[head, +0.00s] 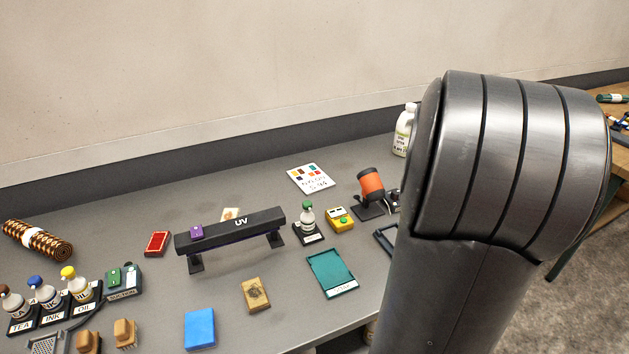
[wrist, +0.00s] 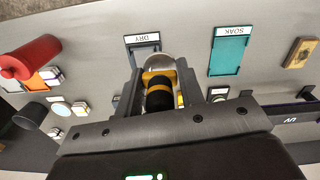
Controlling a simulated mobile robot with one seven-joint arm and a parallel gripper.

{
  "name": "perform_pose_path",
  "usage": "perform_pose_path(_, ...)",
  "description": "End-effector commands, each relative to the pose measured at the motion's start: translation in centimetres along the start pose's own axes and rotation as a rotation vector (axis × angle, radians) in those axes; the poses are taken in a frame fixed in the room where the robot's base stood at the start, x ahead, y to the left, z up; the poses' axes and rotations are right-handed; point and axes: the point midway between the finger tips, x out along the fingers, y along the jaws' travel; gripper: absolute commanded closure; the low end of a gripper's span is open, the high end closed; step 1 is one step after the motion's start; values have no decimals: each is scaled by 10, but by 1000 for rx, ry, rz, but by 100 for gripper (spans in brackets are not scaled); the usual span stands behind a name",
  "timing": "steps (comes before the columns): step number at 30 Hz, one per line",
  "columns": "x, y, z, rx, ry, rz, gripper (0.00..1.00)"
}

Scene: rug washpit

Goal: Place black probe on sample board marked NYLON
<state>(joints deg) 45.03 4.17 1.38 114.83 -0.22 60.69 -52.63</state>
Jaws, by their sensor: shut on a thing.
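My gripper (wrist: 160,85) shows in the wrist view, its two fingers shut around a black probe (wrist: 159,99) with yellow bands. A pale round surface shows just beyond it. The probe is over the grey bench, and its lower end is hidden. In the head view my arm covers the right side, so neither my gripper nor the probe shows there. I can read NYLON on no board. Several small sample pieces (wrist: 60,109) lie at the left of the wrist view, their markings too small to read.
The DRY tray (wrist: 130,54) and teal SOAK tray (wrist: 226,60) lie beyond my fingers. The UV bar (head: 228,230) stands on the bench. Bare bench (head: 120,215) shows at left.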

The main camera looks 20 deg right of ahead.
Motion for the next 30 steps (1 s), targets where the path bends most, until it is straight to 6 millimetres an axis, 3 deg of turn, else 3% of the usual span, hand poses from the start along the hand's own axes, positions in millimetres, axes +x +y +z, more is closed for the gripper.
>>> perform_pose_path(8, -6, 26, -60, -14, -8, -2, 91)
perform_pose_path(18, -13, 57, -178, -25, -10, 2, 91)
perform_pose_path(24, -8, 61, -249, -25, -9, 1, 91)
perform_pose_path(30, -1, 57, -302, -15, -5, -2, 91)
